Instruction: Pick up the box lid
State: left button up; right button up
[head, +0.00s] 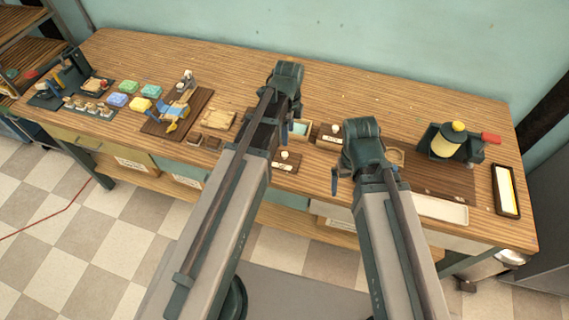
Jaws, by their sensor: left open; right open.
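Two small flat pieces with pale knobs and light labels, which look like box lids, lie on the wooden table: one (286,161) is at the front edge between my arms, the other (331,133) is farther back. A small open wooden box (301,129) with a turquoise inside sits left of the farther piece. My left gripper (284,132) is open beside this box, mostly hidden by its own arm. My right gripper (335,181) is open near the front edge, right of the nearer piece and apart from it. Its other finger is hidden.
At the left are several coloured soaps (117,100), a dark board with a blue and yellow tool (172,110) and a wooden tray (218,119). At the right are a yellow roll in a dark holder (446,143) and a pale tray (435,208).

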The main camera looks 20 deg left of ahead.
pick_arm(q)
jog(key=b, duration=0.4)
send_over(285, 154)
jog(key=f, duration=0.5)
jog(key=shift+w+d+f, duration=0.1)
jog(key=shift+w+d, duration=0.15)
jog(key=shift+d, duration=0.1)
jog(key=f+b, duration=0.4)
jog(key=shift+s+a+f, duration=0.15)
jog(key=shift+s+a, duration=0.05)
jog(key=shift+a, duration=0.2)
jog(key=shift+f+b, duration=0.5)
jog(key=shift+b, duration=0.1)
jog(key=shift+r, duration=0.15)
jog(key=shift+c, duration=0.3)
grip_shut()
